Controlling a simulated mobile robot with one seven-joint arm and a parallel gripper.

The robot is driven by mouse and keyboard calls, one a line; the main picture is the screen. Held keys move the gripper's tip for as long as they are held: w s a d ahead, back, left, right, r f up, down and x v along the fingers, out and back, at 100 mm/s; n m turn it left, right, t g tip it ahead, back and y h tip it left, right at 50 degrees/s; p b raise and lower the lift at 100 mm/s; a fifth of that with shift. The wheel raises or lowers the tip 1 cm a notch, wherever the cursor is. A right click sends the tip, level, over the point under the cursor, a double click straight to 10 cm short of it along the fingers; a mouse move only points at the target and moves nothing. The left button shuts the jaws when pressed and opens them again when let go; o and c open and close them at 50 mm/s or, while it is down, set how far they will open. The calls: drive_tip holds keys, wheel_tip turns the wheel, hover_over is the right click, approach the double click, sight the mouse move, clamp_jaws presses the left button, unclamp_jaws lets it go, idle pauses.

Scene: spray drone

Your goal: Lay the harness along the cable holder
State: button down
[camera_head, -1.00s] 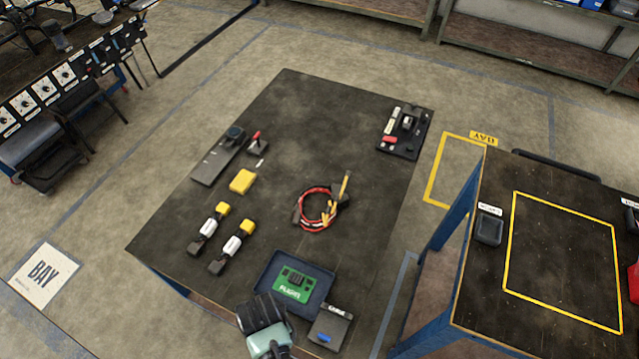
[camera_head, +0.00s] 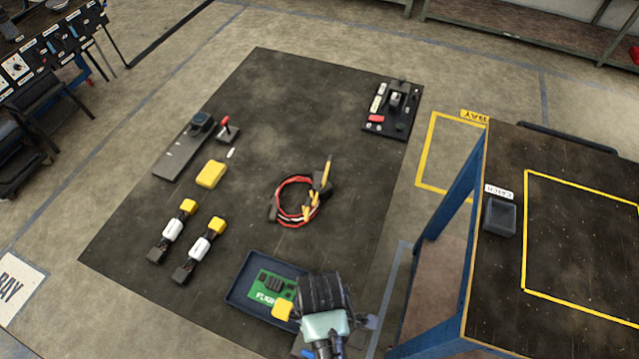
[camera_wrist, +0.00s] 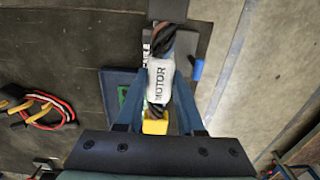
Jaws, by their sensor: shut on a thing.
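My gripper (camera_wrist: 160,85) is shut on a harness (camera_wrist: 159,82) with a white sleeve reading MOTOR. Its dark twisted wires run away from me to a black end, and a yellow connector (camera_wrist: 155,124) is at the near end. In the head view, the yellow connector (camera_head: 283,310) pokes out left of my gripper (camera_head: 324,292). The cable holder appears to be the grey plate (camera_wrist: 187,46) with a partly hidden label and a blue piece (camera_wrist: 197,70). The harness overlaps it in the wrist view; I cannot tell if they touch. In the head view my gripper mostly hides the holder.
A blue tray (camera_head: 236,290) with a green flight board (camera_head: 266,285) lies beside the holder.

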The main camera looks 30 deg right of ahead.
drive_tip(key=shift+f+b, duration=0.3)
drive_tip(key=shift+f, duration=2)
drive_tip(key=shift+f, duration=0.6)
drive_tip(key=c, duration=0.5)
unclamp_jaws()
